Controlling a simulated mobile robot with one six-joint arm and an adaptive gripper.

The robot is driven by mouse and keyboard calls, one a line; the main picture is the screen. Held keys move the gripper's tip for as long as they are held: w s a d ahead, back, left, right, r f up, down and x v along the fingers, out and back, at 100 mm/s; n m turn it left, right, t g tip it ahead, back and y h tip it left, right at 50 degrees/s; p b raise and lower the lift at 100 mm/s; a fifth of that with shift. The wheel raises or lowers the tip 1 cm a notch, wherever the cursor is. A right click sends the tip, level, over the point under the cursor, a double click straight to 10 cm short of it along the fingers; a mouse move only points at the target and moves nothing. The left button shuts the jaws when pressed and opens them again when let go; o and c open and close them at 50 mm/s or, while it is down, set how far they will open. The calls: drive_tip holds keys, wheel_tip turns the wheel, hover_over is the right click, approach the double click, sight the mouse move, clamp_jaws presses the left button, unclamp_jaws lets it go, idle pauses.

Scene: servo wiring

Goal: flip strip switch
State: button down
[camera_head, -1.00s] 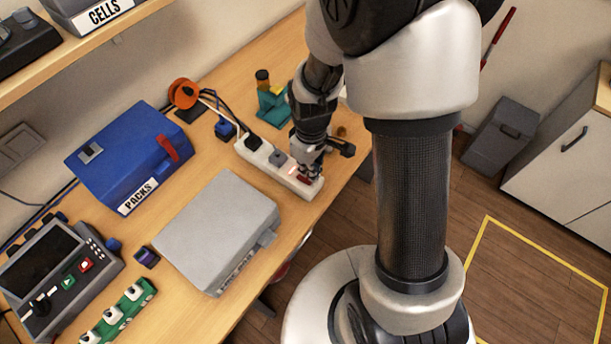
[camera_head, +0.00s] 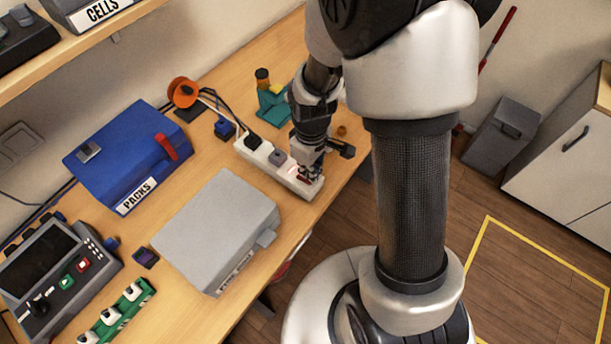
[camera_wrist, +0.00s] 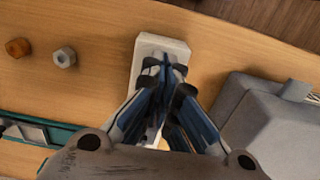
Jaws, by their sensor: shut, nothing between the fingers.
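The white power strip (camera_head: 258,162) lies on the wooden bench, with a black plug and a grey plug in its sockets. A small red part, seemingly the strip's switch (camera_head: 302,178), shows near its right end. My gripper (camera_head: 304,172) is shut and empty, pointing down right over that end, at or just above the switch. In the wrist view the strip's end (camera_wrist: 153,48) shows beyond my closed fingertips (camera_wrist: 165,62), which hide the switch. I cannot tell whether the fingertips touch it.
A grey box (camera_head: 215,230) stands in front of the strip and a blue PACKS box (camera_head: 120,150) to the left. A teal holder (camera_head: 272,105) stands behind the strip. Two nuts (camera_wrist: 64,57) lie on the bench beside the strip. The bench edge is close on the right.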

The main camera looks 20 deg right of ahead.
drive_tip(key=shift+f+b, duration=0.5)
drive_tip(key=shift+f, duration=0.15)
drive_tip(key=shift+r, duration=0.1)
wheel_tip(320, 180, up, 7)
drive_tip(key=p, duration=0.5)
drive_tip(key=shift+p, duration=0.35)
idle(0.5)
drive_tip(key=s+r+m+t+b, duration=0.4)
drive_tip(key=s+r+m, duration=0.3)
drive_tip(key=s+r, duration=0.8)
wheel_tip(320, 180, up, 4)
drive_tip(key=shift+r+t, duration=0.1)
drive_tip(key=shift+t, duration=0.2)
